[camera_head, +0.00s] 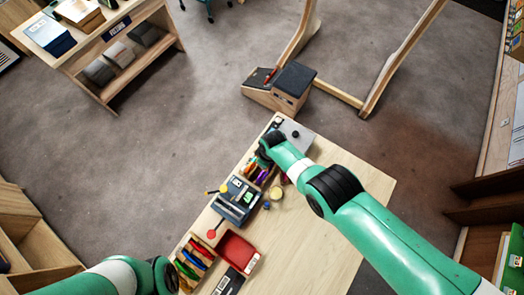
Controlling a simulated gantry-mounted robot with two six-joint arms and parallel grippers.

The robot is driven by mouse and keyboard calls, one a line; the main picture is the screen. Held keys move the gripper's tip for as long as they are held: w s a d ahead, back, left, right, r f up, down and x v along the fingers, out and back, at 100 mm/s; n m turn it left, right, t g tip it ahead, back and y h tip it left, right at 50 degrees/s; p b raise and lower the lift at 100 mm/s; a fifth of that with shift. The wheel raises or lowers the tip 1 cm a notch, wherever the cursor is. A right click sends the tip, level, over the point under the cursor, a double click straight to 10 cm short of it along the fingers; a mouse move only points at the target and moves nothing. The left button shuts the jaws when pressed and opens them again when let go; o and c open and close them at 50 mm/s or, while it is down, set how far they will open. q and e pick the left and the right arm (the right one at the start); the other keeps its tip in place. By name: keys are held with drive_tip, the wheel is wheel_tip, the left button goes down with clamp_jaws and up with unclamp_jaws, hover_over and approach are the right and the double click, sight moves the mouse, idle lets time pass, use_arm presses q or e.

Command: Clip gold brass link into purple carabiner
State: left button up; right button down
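Several small coloured pieces stand in a wooden rack near the far end of the table; a purple one (262,177) among them looks like the purple carabiner, but it is too small to be sure. A small round yellow-gold piece (276,193) lies just below it on the table; I cannot tell whether it is the brass link. My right arm reaches in from the right, and its dark wrist end is over the rack's far end; its fingers are hidden. My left arm's dark wrist end is by the table's near left; its fingers cannot be made out.
A blue-grey device (236,201) with yellow and red knobs sits mid-table. A red tray (237,252) and a rack of coloured tools (194,262) are nearer. A grey plate (295,132) lies at the far corner. The table's right side (305,250) is bare.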

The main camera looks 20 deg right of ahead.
drive_tip(key=shift+f+b, duration=0.3)
drive_tip(key=shift+f, duration=0.15)
idle(0.6)
drive_tip(key=shift+s+d+f+b, duration=0.1)
drive_tip(key=shift+f+b, duration=0.25)
drive_tip(key=shift+f, duration=0.35)
drive_tip(key=shift+f+b, duration=0.3)
drive_tip(key=shift+b, duration=0.05)
drive_tip(key=shift+s+f+b, duration=0.15)
drive_tip(key=shift+f+b, duration=0.15)
drive_tip(key=shift+f, duration=0.1)
drive_tip(key=shift+s+a, duration=0.2)
drive_tip(key=shift+a, duration=0.1)
idle(0.6)
drive_tip(key=shift+s+a+p, duration=0.2)
drive_tip(key=shift+a+p, duration=0.1)
drive_tip(key=shift+p, duration=0.1)
drive_tip(key=shift+a, duration=0.15)
